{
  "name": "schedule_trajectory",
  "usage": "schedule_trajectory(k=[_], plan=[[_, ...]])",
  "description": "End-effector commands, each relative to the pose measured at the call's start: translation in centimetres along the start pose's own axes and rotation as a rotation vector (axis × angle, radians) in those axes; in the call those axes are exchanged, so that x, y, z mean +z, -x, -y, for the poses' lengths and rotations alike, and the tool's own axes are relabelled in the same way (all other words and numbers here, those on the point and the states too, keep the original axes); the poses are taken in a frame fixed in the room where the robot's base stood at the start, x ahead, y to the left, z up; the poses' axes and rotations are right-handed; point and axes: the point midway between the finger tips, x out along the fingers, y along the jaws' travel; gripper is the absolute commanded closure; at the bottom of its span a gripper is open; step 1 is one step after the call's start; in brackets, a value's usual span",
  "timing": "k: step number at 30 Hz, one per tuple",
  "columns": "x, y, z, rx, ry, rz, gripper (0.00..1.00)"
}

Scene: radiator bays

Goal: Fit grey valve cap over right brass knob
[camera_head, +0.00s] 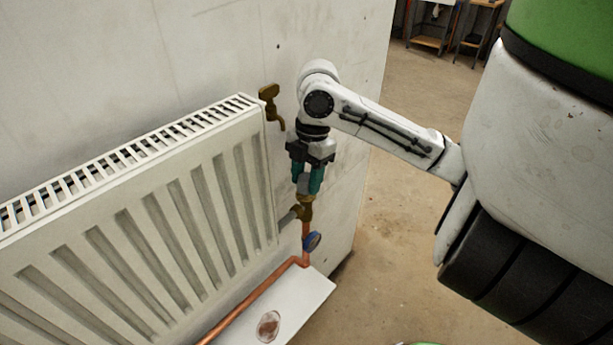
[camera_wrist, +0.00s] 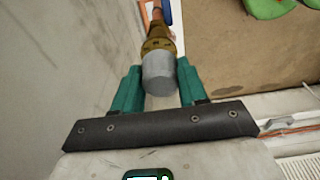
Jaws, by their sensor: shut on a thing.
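The grey valve cap (camera_head: 303,184) is held between the teal fingers of my gripper (camera_head: 307,186), which points down beside the radiator's right end. The right brass knob (camera_head: 305,211) sits on its valve directly below the cap. In the wrist view the cap (camera_wrist: 159,74) lies in line with the brass valve (camera_wrist: 157,42) and covers part of it. The cap's far end appears to meet the brass. I cannot tell how far over the knob it sits. My gripper (camera_wrist: 158,84) is shut on the cap.
The white radiator (camera_head: 150,195) stands left of my gripper, against the wall (camera_head: 190,45). A brass tap (camera_head: 269,105) is on the wall behind. A blue handle (camera_head: 312,241) and copper pipe (camera_head: 250,303) lie below.

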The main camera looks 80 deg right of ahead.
Motion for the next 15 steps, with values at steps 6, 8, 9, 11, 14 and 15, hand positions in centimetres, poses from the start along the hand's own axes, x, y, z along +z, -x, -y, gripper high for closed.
schedule_trajectory(k=[6, 8, 9, 11, 14, 15], plan=[[0.1, -0.5, 0.0, 0.000, 0.000, 0.000, 0.90], [0.1, -0.6, 0.0, 0.000, 0.000, 0.000, 0.90], [0.1, -0.7, 0.0, 0.000, 0.000, 0.000, 0.90], [0.1, -0.8, 0.0, 0.000, 0.000, 0.000, 0.90], [0.2, -1.1, 0.0, 0.000, 0.000, 0.000, 0.90], [0.2, -1.1, 0.0, 0.000, 0.000, 0.000, 0.90]])
